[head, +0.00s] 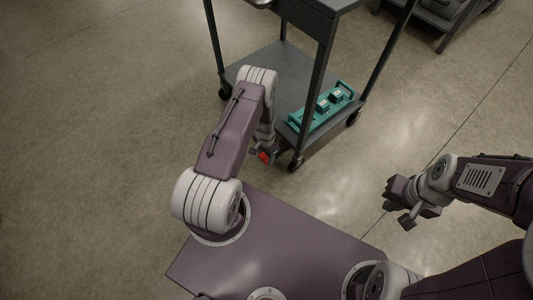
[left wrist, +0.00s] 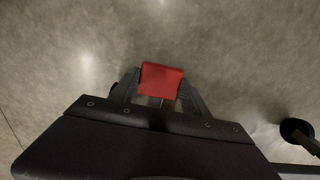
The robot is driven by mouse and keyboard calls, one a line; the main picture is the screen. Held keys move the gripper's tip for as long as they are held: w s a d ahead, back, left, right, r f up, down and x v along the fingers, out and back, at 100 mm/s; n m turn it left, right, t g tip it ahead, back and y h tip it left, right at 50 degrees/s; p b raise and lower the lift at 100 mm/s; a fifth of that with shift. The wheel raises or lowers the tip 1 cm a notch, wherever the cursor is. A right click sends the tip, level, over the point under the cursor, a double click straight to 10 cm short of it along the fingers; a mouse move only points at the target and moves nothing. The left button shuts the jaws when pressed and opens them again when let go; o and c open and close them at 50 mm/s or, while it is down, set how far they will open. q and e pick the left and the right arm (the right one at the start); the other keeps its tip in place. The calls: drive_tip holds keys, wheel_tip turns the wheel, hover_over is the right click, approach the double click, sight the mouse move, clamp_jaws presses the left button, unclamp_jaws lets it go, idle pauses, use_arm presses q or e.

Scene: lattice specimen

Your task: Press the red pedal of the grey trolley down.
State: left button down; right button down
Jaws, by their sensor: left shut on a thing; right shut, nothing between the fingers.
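The grey trolley (head: 325,22) stands in front of me in the head view, on dark casters. Its red pedal (head: 265,157) shows as a small patch at the near edge of the lower shelf, partly hidden by my left arm. My left gripper (head: 264,151) is at the pedal. In the left wrist view the red pedal (left wrist: 161,80) sits between the two fingers of my left gripper (left wrist: 160,92), which are shut on it. I cannot tell how far down the pedal is. My right gripper (head: 395,204) is shut and empty, apart from the trolley over the floor.
A teal carrier (head: 322,107) with small blocks lies on the trolley's lower shelf (head: 275,65). A near caster (head: 295,161) stands right of the pedal; a dark caster (left wrist: 296,130) shows in the left wrist view. Another dark cart (head: 440,15) is at the back right. Floor on the left is clear.

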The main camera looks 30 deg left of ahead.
use_arm(q)
drive_tip(key=shift+s+a+f+b, duration=0.1)
drive_tip(key=shift+s+f+b, duration=0.15)
drive_tip(key=shift+f, duration=0.35)
drive_tip(key=shift+s+f+b, duration=0.15)
drive_tip(key=shift+s+f, duration=0.05)
drive_tip(key=shift+f, duration=0.4)
drive_tip(key=c, duration=0.5)
unclamp_jaws()
drive_tip(key=shift+w, duration=0.1)
wheel_tip(320, 180, up, 9)
drive_tip(key=p, duration=0.5)
